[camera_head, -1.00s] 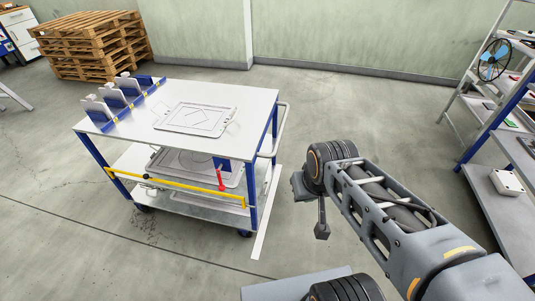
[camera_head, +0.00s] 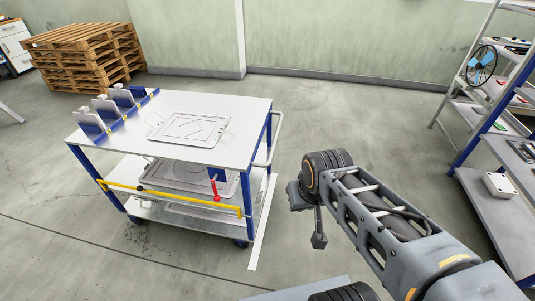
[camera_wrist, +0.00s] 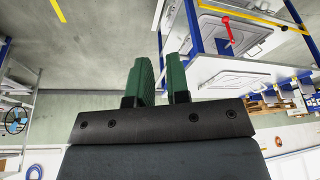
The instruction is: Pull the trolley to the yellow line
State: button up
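The trolley (camera_head: 190,102) stands left of centre in the head view, with a white top, blue legs and a lower shelf. A pale tubular handle (camera_head: 277,140) is on its right side. The trolley shows upside down at upper right in the wrist view (camera_wrist: 205,70). My gripper (camera_wrist: 160,75) has two green fingers with a narrow gap and nothing between them. In the head view it hangs right of the trolley, apart from the handle. A yellow line (camera_wrist: 58,10) shows on the floor in the wrist view.
A white strip (camera_head: 262,225) lies on the floor along the trolley's right side. A shelf rack (camera_head: 490,185) stands at the right. Stacked pallets (camera_head: 85,55) are at the back left. The floor between trolley and rack is clear apart from my arm.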

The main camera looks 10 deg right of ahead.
aim_at(240, 149)
jog(key=z, duration=0.15)
jog(key=i, duration=0.95)
jog(key=u, duration=0.35)
